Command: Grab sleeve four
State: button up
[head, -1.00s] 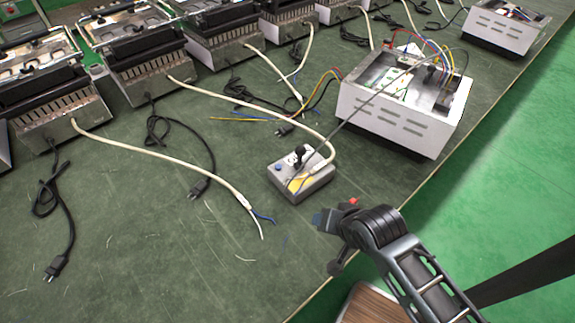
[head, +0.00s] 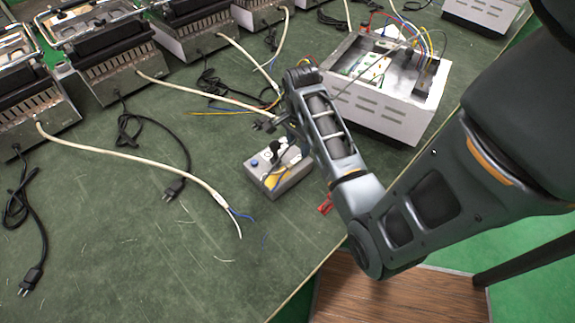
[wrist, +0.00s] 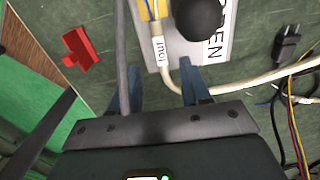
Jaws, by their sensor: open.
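A small white sleeve marked "four" (wrist: 160,48), printed upside down in the wrist view, sits on a white cable (wrist: 250,84) at the edge of the grey control box (wrist: 182,48). The box also shows in the head view (head: 284,183), where I cannot make out the sleeve. My gripper (wrist: 148,80) is open and empty. Its two blue fingers point toward the box, and the sleeve lies just ahead of the gap between them. The cable passes by the right finger. In the head view my arm partly covers the box.
A round black knob (wrist: 203,18) stands on the box, right of the sleeve. A grey lead (wrist: 122,60) runs by the left finger. A red piece (wrist: 80,50) lies at the left. A white open housing with wires (head: 385,106) stands behind the box.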

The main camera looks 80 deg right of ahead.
aim_at(297, 159)
jog(key=shift+w+a+f, duration=0.15)
jog(key=shift+f, duration=2.55)
grip_shut()
